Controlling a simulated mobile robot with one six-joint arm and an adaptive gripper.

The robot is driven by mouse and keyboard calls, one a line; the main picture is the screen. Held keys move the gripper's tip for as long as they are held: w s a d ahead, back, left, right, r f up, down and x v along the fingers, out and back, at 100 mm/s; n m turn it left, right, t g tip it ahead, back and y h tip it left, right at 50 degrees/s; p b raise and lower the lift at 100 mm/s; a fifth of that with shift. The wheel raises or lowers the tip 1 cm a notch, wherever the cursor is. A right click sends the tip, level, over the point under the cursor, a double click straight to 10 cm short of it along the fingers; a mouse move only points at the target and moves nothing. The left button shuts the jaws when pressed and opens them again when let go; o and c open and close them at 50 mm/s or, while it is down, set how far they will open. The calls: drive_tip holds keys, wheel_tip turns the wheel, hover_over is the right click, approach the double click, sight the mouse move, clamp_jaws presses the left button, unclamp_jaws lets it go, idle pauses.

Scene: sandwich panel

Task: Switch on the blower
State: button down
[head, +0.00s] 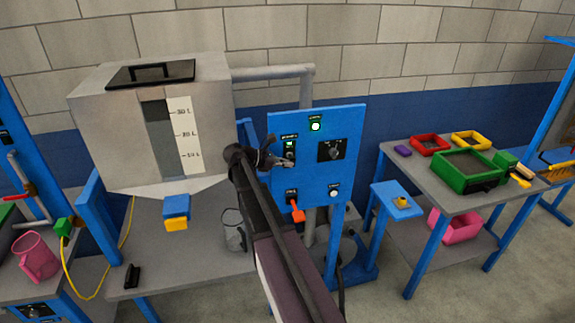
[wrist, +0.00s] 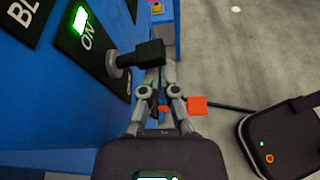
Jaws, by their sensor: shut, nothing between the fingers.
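The blue panel (head: 318,180) stands in the middle of the head view. Its blower switch is a black knob (wrist: 148,54) on a black plate, beside the word "ON" in the wrist view. A green light (wrist: 80,20) glows on that plate, and it also shows lit in the head view (head: 289,144). My gripper (wrist: 157,72) is shut and empty, with its fingertips right at the knob. I cannot tell if they touch it. In the head view my gripper (head: 284,163) partly covers the switch.
Another black switch (head: 332,150) sits to the right on the panel, with a lit green lamp (head: 315,126) above. An orange lever (head: 298,212) hangs below. A grey tank (head: 130,125) stands left, and a table (head: 425,190) with bins stands right.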

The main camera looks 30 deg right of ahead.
wheel_tip(320, 180, down, 4)
drive_tip(key=b, duration=0.4)
drive_tip(key=p+v, duration=0.3)
drive_tip(key=v, duration=0.7)
drive_tip(key=shift+f, duration=0.15)
idle(0.3)
drive_tip(key=s+a+f+m+t+y, duration=0.2)
drive_tip(key=s+a+f+m+y, duration=0.4)
drive_tip(key=s+a, duration=0.3)
drive_tip(key=s+a+f+m+t+y, duration=0.1)
drive_tip(key=s+a+f+m+y, duration=0.5)
drive_tip(key=s+a, duration=0.4)
drive_tip(key=a+m+y, duration=0.1)
drive_tip(key=a, duration=0.2)
drive_tip(key=shift+s+f+m+t, duration=0.25)
drive_tip(key=shift+s+m+t, duration=0.05)
drive_tip(key=shift+s+t, duration=0.1)
